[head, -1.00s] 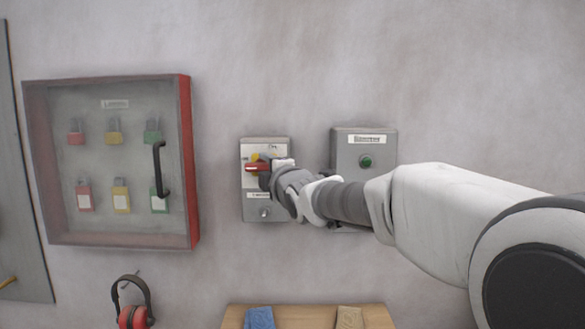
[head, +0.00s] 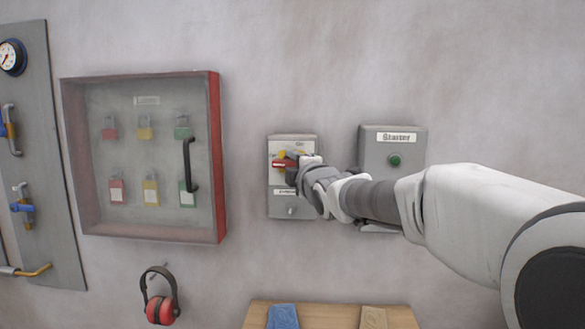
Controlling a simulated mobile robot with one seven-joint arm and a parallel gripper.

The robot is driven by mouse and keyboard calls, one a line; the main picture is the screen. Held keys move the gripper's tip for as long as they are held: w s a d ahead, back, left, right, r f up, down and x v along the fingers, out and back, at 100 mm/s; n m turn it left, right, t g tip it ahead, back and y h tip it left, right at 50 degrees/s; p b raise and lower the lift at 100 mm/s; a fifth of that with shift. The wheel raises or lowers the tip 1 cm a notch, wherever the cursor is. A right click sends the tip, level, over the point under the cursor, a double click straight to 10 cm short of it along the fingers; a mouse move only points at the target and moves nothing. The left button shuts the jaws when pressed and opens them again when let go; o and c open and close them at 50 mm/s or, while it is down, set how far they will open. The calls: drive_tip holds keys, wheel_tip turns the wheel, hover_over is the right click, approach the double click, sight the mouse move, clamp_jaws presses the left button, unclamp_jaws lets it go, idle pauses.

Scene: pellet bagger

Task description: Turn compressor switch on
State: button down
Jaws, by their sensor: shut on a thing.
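The compressor switch is a grey wall box (head: 292,210) with a white plate, a yellow patch and a red handle (head: 279,164). The red handle points left, about level. My gripper (head: 297,168) is at the box from the right, shut on the red handle. The gripper hides the right part of the handle and of the plate. A small silver knob or lock sits low on the box.
A grey box labelled Starter (head: 392,150) with a green button is just right, partly behind my arm. A lock cabinet (head: 221,158) hangs left. Red ear defenders (head: 160,308) hang below it. A wooden shelf (head: 343,314) is below. A valve panel (head: 50,225) is far left.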

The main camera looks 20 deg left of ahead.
drive_tip(key=shift+f+b, duration=0.2)
drive_tip(key=shift+b, duration=0.15)
drive_tip(key=m+t+h+b, duration=0.1)
drive_tip(key=m+t+b, duration=0.1)
drive_tip(key=m, duration=0.5)
drive_tip(key=m+t+h+b, duration=0.2)
drive_tip(key=m+t+b, duration=0.1)
drive_tip(key=m, duration=0.4)
drive_tip(key=m+t+h+b, duration=0.2)
drive_tip(key=m+b, duration=0.2)
drive_tip(key=m, duration=0.4)
drive_tip(key=shift+s+a+b, duration=0.1)
drive_tip(key=shift+a+b, duration=0.2)
drive_tip(key=shift+b, duration=0.1)
drive_tip(key=shift+m+h, duration=0.3)
drive_tip(key=c, duration=0.7)
unclamp_jaws()
drive_tip(key=shift+f, duration=0.1)
